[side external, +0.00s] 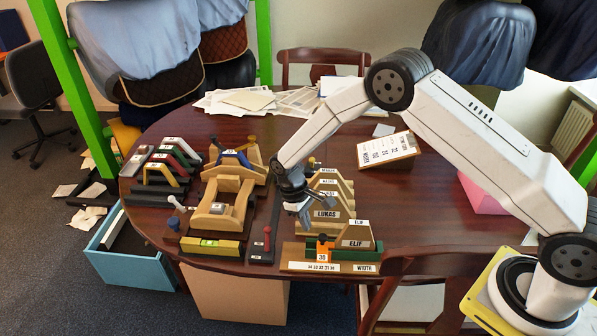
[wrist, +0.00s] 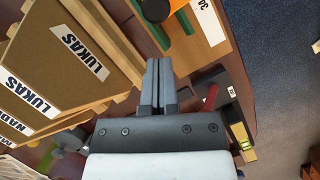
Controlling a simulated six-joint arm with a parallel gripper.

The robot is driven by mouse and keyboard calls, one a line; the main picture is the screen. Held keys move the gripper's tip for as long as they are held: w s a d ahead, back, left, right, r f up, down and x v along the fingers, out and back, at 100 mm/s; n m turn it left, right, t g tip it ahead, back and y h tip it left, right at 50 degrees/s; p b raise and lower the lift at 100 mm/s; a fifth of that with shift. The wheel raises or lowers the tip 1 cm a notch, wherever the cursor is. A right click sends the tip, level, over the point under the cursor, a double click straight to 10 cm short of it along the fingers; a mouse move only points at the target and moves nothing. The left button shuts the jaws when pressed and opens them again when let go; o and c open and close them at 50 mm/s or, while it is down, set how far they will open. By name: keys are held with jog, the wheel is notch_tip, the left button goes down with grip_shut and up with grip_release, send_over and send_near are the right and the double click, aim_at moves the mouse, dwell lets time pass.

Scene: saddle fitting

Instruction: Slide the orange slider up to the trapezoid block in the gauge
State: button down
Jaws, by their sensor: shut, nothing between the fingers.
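The gauge (side external: 303,266) is a wooden base with green rails and a WIDTH label at the table's front edge. My gripper (side external: 304,224) is shut and empty, above and left of the slider. In the wrist view its fingertips (wrist: 159,62) point toward the slider's dark knob (wrist: 155,9), apart from it. The slider's orange edge (wrist: 177,4) is cut off there.
Tan name blocks marked LUKAS (side external: 326,214) stand close behind the gauge and near my fingers in the wrist view (wrist: 75,50). A dark rail with a red handle (side external: 267,240) and a wooden saddle stand (side external: 219,215) lie left.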

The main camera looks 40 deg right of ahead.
jog(key=w+v, duration=0.1)
jog(key=v, duration=0.9)
jog(key=c, duration=0.6)
grip_release()
jog(key=shift+a+r, duration=0.1)
jog(key=shift+a, duration=0.05)
jog(key=shift+o, duration=1)
jog(key=shift+s, duration=0.1)
jog(key=m+t+y, duration=0.1)
jog(key=m+t, duration=0.2)
jog(key=m, duration=0.1)
send_over(323, 236)
notch_tip(323, 236, down, 3)
jog(key=shift+f, duration=0.1)
jog(key=shift+f, duration=3.85)
